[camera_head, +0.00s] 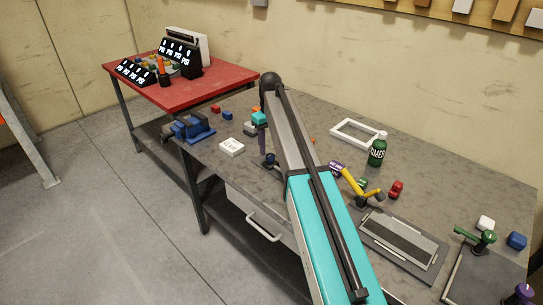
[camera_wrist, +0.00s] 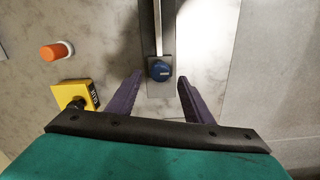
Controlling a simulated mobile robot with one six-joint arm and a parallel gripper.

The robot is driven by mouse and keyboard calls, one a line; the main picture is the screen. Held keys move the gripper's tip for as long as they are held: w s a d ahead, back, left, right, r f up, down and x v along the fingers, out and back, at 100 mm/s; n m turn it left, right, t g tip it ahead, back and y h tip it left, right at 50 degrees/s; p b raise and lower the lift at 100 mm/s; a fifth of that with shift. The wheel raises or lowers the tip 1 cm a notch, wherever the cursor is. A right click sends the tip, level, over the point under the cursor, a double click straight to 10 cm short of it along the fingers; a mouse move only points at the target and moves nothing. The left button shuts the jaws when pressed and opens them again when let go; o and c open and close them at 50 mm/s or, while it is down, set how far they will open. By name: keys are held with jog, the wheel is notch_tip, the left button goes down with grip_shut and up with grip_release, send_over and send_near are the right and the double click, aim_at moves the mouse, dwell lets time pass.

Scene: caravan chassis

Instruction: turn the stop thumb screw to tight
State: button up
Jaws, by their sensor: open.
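A round dark blue knob (camera_wrist: 160,70), which looks like the stop thumb screw, sits at the end of a pale metal bar over a grey strip in the wrist view. A small pale mark shows on its face. My gripper (camera_wrist: 161,79) is open, with one purple finger on each side of the knob and a gap on both sides. I cannot tell how far the knob is below the fingertips.
In the wrist view, a yellow block (camera_wrist: 89,92) with a dark knob and an orange cylinder (camera_wrist: 56,51) lie left of the fingers. A red table (camera_head: 190,92) stands behind.

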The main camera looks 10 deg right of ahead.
aim_at(270, 155)
jog(key=shift+f+b, duration=0.7)
jog(key=shift+f, duration=0.9)
